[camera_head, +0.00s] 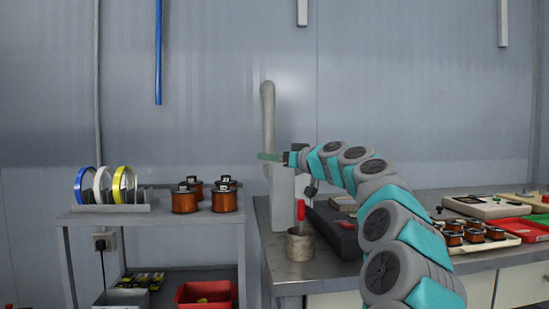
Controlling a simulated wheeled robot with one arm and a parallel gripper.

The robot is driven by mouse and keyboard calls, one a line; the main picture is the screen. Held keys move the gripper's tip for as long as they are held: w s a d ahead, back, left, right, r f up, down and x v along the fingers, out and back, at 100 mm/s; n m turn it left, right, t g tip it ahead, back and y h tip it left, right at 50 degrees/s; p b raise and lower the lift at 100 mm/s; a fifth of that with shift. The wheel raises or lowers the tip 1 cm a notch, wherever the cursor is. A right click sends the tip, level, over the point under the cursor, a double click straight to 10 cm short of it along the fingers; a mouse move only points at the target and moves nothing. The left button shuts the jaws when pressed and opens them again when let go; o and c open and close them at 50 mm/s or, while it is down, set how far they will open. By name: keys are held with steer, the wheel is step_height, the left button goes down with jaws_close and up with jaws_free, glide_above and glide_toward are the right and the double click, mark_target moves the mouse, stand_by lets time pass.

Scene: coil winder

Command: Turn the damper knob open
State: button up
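A grey upright duct pipe (268,110) with a curved top rises at the left end of the metal workbench, above a pale box-like post (281,200). I cannot make out a damper knob for certain; it may be hidden behind my gripper or too small to tell. My gripper (268,157) is in front of the pipe, pointing left, with my teal and grey arm reaching in from the lower right. Its fingers are seen edge-on, so their opening does not show. I cannot tell whether it touches the pipe.
A metal pot (300,244) with a red-handled item (301,210) stands below my gripper. A dark case (338,228) lies beside it. The left cart (145,218) holds coloured spools and copper coils. A tray of coils (500,240) and a red bin (530,228) sit right.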

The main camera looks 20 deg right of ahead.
jaws_close()
stand_by(0.3)
steer(key=shift+f+m+h, duration=0.1)
steer(key=shift+m+h, duration=0.2)
steer(key=shift+d+m+t+h+b, duration=0.15)
steer(key=shift+m+t+h+b, duration=0.25)
steer(key=shift+m+h, duration=0.6)
steer(key=h, duration=0.1)
steer(key=m+h+p, duration=0.1)
steer(key=shift+d+r+h, duration=0.25)
steer(key=shift+h, duration=0.05)
steer(key=m+h+p, duration=0.1)
steer(key=h+p, duration=0.2)
steer(key=shift+d+m, duration=0.35)
steer(key=shift+m, duration=0.05)
steer(key=shift+d+m+g+h+p, duration=0.1)
steer(key=shift+m+g+h+p, duration=0.3)
steer(key=shift+h+p, duration=0.6)
steer(key=shift+d+f+m+h+p, duration=0.1)
steer(key=shift+m+h+p, duration=0.25)
steer(key=shift+p, duration=0.25)
steer(key=shift+s+d+m+g+h+p, duration=0.1)
steer(key=shift+m+g+h+p, duration=0.3)
steer(key=shift+m+h, duration=0.25)
steer(key=shift+s+d+m+g+h+p, duration=0.1)
steer(key=shift+m+g+h+p, duration=0.2)
steer(key=shift+m+h+p, duration=0.3)
